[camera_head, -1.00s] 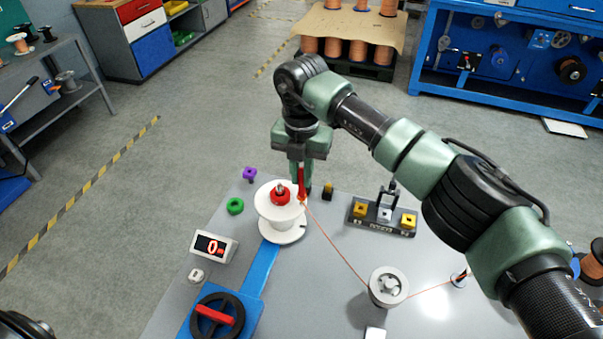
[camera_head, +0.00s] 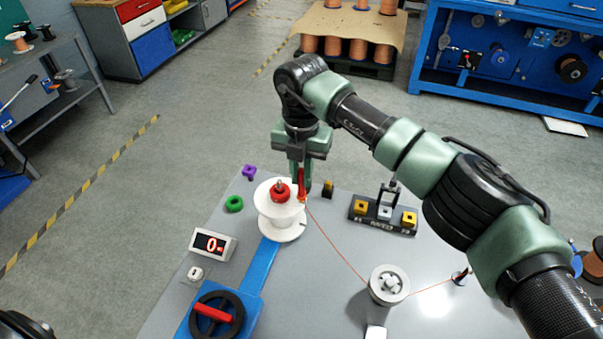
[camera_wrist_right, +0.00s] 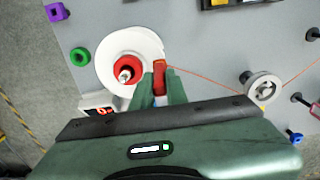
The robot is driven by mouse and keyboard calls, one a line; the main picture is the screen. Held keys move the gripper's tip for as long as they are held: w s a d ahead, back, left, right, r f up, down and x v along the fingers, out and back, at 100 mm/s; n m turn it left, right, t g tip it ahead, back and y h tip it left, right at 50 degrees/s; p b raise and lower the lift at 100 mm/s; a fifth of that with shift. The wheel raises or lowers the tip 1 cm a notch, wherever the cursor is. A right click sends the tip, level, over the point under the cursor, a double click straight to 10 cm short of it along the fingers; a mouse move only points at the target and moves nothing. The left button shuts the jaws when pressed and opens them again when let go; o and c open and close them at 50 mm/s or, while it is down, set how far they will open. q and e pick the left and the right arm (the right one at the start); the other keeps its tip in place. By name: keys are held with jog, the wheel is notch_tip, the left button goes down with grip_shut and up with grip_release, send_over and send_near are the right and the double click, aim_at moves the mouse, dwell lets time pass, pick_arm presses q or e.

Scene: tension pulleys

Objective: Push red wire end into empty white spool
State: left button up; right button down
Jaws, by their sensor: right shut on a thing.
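The empty white spool (camera_head: 281,222) stands upright on the table with a red knob (camera_head: 280,193) on top. It also shows in the right wrist view (camera_wrist_right: 140,44). My right gripper (camera_head: 301,194) points down at the spool's right side. It is shut on the red wire end (camera_wrist_right: 159,77), a small red piece between its fingers, beside the spool's rim. Whether the piece touches the spool is unclear. A thin orange-red wire (camera_head: 336,248) runs from it to a grey pulley (camera_head: 389,284). My left gripper is not in view.
A counter display (camera_head: 212,245) reading 0 and a blue crank unit with a red handle (camera_head: 213,313) stand left and in front. A green ring (camera_head: 234,204) and purple knob (camera_head: 249,172) lie left. A dark block with yellow pieces (camera_head: 383,215) stands right.

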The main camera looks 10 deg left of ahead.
jog(key=shift+f+b, duration=0.4)
jog(key=shift+f, duration=0.1)
dwell(0.4)
dwell(0.3)
jog(key=c, duration=1.3)
grip_release()
jog(key=shift+c, duration=0.2)
jog(key=o, duration=0.3)
jog(key=shift+o, duration=0.2)
jog(key=shift+r, duration=0.15)
jog(key=shift+r+p, duration=1.8)
jog(key=shift+r, duration=1.55)
